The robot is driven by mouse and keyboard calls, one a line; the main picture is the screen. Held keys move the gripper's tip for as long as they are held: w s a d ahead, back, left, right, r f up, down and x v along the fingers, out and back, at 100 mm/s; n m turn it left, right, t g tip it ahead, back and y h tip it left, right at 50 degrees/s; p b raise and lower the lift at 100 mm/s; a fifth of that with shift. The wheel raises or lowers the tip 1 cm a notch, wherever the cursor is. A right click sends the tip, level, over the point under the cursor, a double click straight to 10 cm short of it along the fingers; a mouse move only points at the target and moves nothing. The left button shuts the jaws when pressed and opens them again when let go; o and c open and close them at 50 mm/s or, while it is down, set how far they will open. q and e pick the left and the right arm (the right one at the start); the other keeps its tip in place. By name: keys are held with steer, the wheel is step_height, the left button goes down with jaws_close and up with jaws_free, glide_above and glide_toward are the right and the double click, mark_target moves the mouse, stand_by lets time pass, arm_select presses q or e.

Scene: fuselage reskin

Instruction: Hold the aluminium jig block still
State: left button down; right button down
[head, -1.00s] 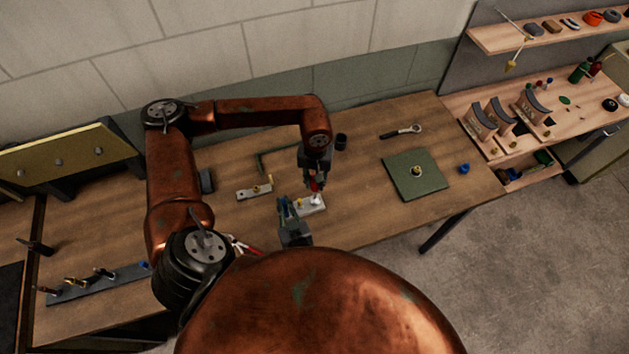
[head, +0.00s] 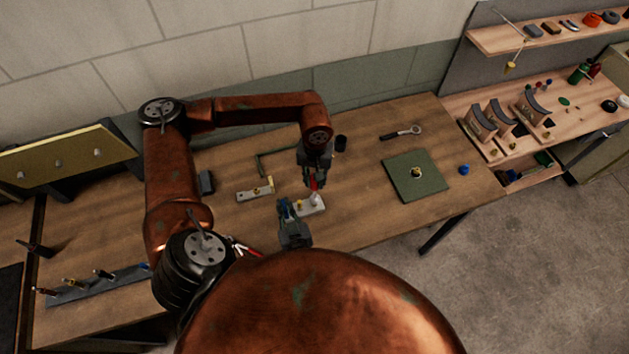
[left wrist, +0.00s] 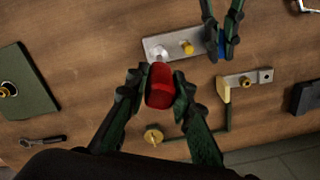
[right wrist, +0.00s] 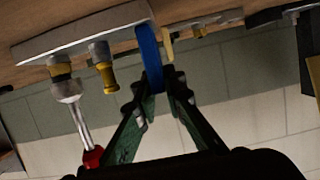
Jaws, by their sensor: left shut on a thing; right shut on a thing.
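The aluminium jig block (head: 318,209) lies on the wooden bench, a pale flat bar with a brass bushing (left wrist: 187,48). It also shows edge-on in the right wrist view (right wrist: 85,36). My right gripper (head: 284,205) is shut on the block's blue end (right wrist: 150,57), with one finger on each side. My left gripper (head: 315,182) is shut on a red-handled tool (left wrist: 159,86), held upright over the block. In the right wrist view, the tool's metal shaft (right wrist: 81,122) meets a fitting on the block; the exact contact is unclear.
A bracket with a brass pin (head: 256,190) lies left of the block, near a green angled bar (head: 262,165). A green plate (head: 416,176), a ratchet wrench (head: 401,132) and a dark cup (head: 341,142) lie around. Bench between block and plate is clear.

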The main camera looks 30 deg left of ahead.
arm_select(q)
steer(key=shift+r, duration=2.55)
arm_select(e)
steer(key=c, duration=1.9)
jaws_free()
steer(key=shift+c, duration=0.2)
steer(key=v, duration=1.2)
steer(key=shift+d, duration=0.1)
